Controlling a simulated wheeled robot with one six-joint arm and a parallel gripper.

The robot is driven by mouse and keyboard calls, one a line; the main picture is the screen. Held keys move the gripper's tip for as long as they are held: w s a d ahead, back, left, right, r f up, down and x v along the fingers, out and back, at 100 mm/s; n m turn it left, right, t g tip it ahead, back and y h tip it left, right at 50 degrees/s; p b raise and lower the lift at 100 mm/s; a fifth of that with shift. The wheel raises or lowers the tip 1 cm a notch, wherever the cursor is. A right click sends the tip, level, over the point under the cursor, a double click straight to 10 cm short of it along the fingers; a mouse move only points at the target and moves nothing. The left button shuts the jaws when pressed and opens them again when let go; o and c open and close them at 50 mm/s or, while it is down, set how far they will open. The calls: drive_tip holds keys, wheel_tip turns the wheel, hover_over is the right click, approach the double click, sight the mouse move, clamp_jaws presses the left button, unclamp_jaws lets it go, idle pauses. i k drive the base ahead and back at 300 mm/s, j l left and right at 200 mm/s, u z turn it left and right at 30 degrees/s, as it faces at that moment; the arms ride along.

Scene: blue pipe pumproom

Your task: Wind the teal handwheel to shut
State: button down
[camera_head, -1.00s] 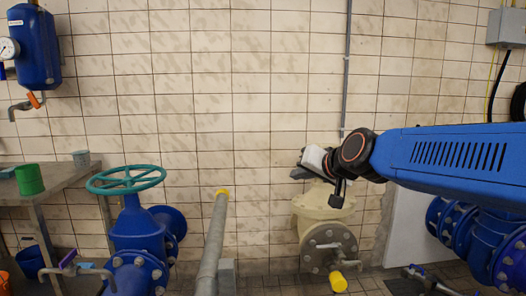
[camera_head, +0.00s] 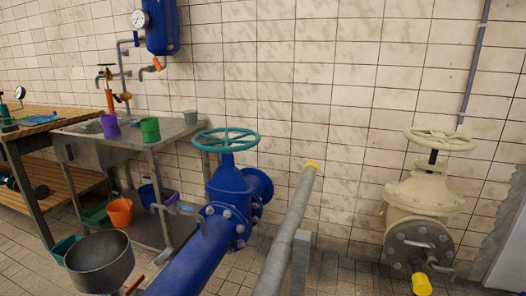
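The teal handwheel (camera_head: 226,140) sits level on top of a blue valve (camera_head: 232,190), left of the picture's middle. Its rim and spokes show fully, with nothing touching it. The valve is bolted to a thick blue pipe (camera_head: 190,262) that runs down to the lower left. My gripper is not in view, and no part of my arm can be made out.
A grey pipe (camera_head: 292,215) with a yellow end rises just right of the blue valve. A cream valve with a cream handwheel (camera_head: 439,138) stands at right. A metal sink table (camera_head: 150,170) with a green cup (camera_head: 150,130) and purple cup (camera_head: 110,127) is at left.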

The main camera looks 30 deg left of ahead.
sight(226, 141)
drive_tip(key=i+l+u, duration=0.1)
drive_tip(key=u, duration=0.3)
drive_tip(key=l+u, duration=0.25)
drive_tip(key=u, duration=0.2)
